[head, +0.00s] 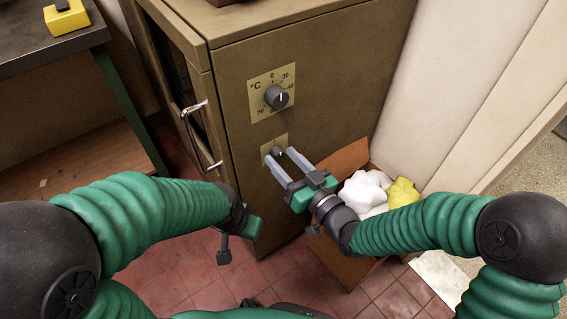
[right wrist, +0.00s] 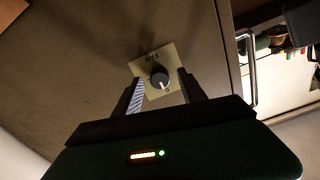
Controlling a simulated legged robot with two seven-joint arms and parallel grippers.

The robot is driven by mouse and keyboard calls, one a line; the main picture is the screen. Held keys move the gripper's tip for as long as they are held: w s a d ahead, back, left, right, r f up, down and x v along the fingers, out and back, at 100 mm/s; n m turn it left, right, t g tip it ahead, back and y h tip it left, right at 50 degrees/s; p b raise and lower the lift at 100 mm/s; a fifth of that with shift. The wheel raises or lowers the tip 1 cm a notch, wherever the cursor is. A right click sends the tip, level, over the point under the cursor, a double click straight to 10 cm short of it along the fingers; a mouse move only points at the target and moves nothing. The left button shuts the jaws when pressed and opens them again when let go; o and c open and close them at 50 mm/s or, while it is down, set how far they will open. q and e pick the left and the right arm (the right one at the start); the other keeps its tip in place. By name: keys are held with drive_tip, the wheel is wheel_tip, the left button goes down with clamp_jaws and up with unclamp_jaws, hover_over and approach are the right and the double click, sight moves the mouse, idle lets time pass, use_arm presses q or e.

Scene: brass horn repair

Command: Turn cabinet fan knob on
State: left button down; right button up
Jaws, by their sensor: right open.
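The brown cabinet (head: 330,75) stands in the middle of the head view. Its fan knob (head: 277,151) is small and dark, on a pale plate below a larger temperature dial (head: 277,96). In the right wrist view the fan knob (right wrist: 159,77) sits on a plate marked FAN, with a white pointer line toward the bottom of the picture. My right gripper (head: 283,157) is open, with its fingers toward the knob, one on each side of it in the right wrist view; contact cannot be told. My left gripper (head: 237,241) hangs low in front of the cabinet; its jaws are unclear.
A cabinet door with a metal handle (head: 203,135) is left of the knobs. An open cardboard box (head: 343,160) with white and yellow crumpled contents stands at the cabinet's right, under my right arm. A workbench (head: 60,45) with a yellow object is at the left.

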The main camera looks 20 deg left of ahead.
drive_tip(key=shift+w+a, duration=0.2)
drive_tip(key=shift+c, duration=0.3)
clamp_jaws()
